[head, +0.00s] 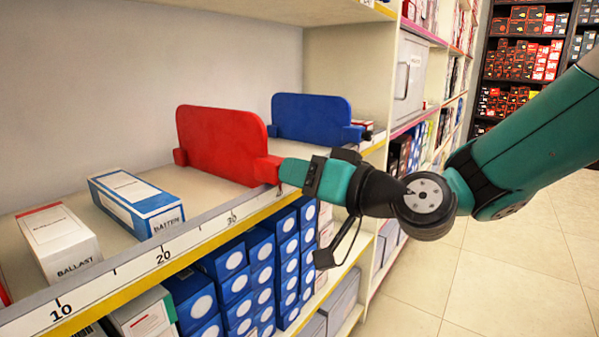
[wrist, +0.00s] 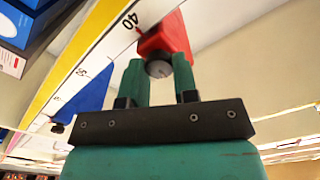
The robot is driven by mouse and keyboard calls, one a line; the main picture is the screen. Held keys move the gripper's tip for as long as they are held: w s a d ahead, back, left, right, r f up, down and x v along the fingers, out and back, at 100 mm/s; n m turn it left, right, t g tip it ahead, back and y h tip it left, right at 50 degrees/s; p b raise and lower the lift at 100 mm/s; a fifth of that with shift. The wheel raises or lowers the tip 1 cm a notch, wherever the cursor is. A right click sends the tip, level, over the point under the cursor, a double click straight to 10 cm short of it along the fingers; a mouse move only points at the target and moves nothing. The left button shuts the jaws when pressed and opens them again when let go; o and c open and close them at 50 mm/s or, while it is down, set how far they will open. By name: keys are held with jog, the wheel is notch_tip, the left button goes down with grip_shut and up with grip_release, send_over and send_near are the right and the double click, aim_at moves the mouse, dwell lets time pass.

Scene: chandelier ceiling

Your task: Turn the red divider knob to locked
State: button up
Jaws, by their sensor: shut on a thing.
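The red divider (head: 222,145) stands upright on the shelf, with a red block at its front right end by the shelf edge. My gripper (head: 285,170) reaches the block from the right. Its two green fingers (wrist: 158,78) are on either side of the knob and shut on it. In the head view the knob is hidden by my gripper. I cannot tell whether the knob is at locked.
A blue divider (head: 312,119) stands behind the red one. A ballast box (head: 60,243) and a batten box (head: 135,203) lie at left. A numbered scale (head: 165,256) runs along the shelf edge. Blue boxes (head: 236,262) fill the shelf below. The floor (head: 490,270) at right is clear.

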jog(key=shift+w+f+m+p, duration=0.15)
jog(key=shift+m+p, duration=1.5)
jog(key=shift+m, duration=2.45)
jog(key=shift+s+f+m+p, duration=0.1)
jog(key=shift+m+p, duration=1.5)
jog(key=shift+m, duration=2.5)
jog(key=o, duration=0.9)
jog(key=shift+d, duration=0.1)
